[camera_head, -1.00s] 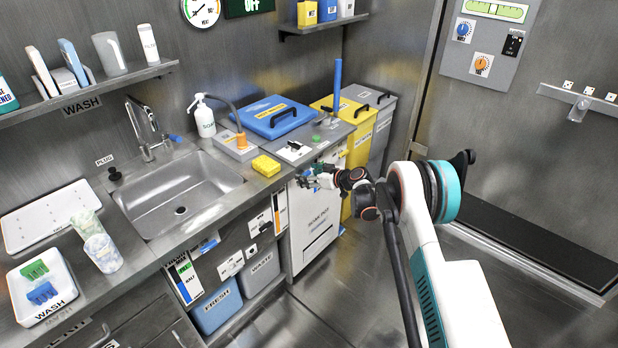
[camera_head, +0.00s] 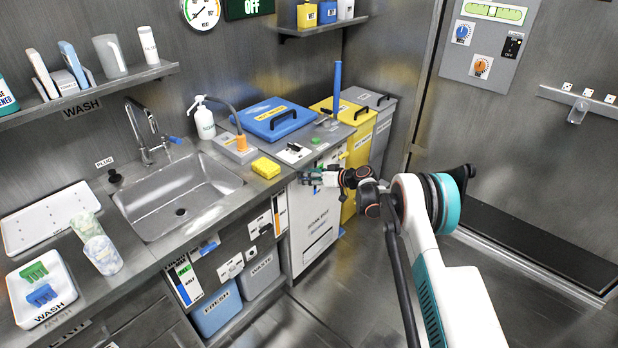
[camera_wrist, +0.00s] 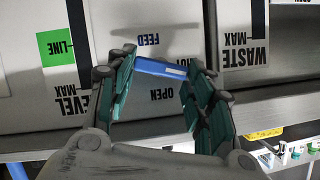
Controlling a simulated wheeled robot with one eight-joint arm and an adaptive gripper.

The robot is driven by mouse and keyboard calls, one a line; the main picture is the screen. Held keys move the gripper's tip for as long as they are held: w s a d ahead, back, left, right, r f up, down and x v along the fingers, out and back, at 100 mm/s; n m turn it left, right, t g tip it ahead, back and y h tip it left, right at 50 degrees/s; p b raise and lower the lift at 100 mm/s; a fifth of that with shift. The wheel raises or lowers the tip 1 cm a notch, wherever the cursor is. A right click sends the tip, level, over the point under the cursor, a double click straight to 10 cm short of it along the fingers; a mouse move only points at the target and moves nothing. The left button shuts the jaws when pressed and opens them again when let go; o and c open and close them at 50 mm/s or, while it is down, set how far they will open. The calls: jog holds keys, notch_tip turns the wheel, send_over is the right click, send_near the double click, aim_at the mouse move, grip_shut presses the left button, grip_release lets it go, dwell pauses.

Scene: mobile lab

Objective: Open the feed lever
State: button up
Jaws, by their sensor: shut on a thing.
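The feed lever (camera_wrist: 161,68) is a small blue bar on a pale panel in the wrist view. It lies nearly level, slightly tilted in the picture, between the upside-down words FEED and OPEN; another label beside it is partly hidden. My gripper (camera_wrist: 163,62) has its two dark green fingers at the bar's two ends and is shut on it. In the head view my gripper (camera_head: 308,178) is at the upper front of the white cabinet (camera_head: 316,222), below the counter edge. The lever is too small and covered to make out there.
In the wrist view a green LINE label (camera_wrist: 57,47) and a WASTE MAX label (camera_wrist: 245,52) flank the lever. A yellow sponge (camera_head: 265,167) and a white switch box (camera_head: 293,153) sit on the counter above. The floor (camera_head: 340,290) in front is clear.

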dwell(0.3)
jog(key=o, duration=1.1)
jog(key=shift+c, duration=0.2)
jog(key=shift+d, duration=0.1)
jog(key=v, duration=1.1)
jog(key=shift+s+d+r, duration=0.15)
jog(key=shift+s+d, duration=0.05)
jog(key=shift+d, duration=0.1)
